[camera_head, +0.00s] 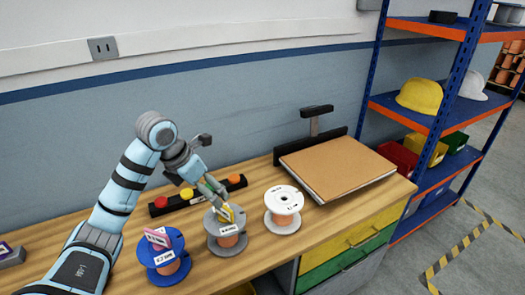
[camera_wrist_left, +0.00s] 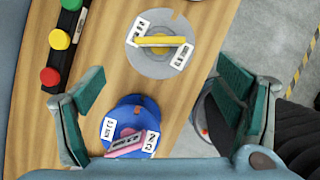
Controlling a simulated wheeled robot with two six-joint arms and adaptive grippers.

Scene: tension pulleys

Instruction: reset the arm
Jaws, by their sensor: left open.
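My left arm comes in from the left, and its open, empty gripper (camera_head: 217,197) hangs over the grey spool (camera_head: 226,243). In the left wrist view the fingers of the gripper (camera_wrist_left: 160,100) are spread wide. The grey spool (camera_wrist_left: 148,65) shows beyond them with a yellow piece (camera_wrist_left: 161,41) lying across its top. The blue spool (camera_head: 165,262) stands left of the grey one with a pink piece (camera_head: 156,239) on it; the blue spool (camera_wrist_left: 122,109) also shows low in the wrist view. A white spool (camera_head: 284,206) stands to the right. My right gripper is not in view.
A black button bar (camera_head: 197,196) with red and yellow buttons lies behind the spools. A brown board (camera_head: 338,167) lies at the bench's right end. A blue and orange shelf (camera_head: 428,130) with helmets and bins stands at right. Drawers (camera_head: 345,258) are under the bench.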

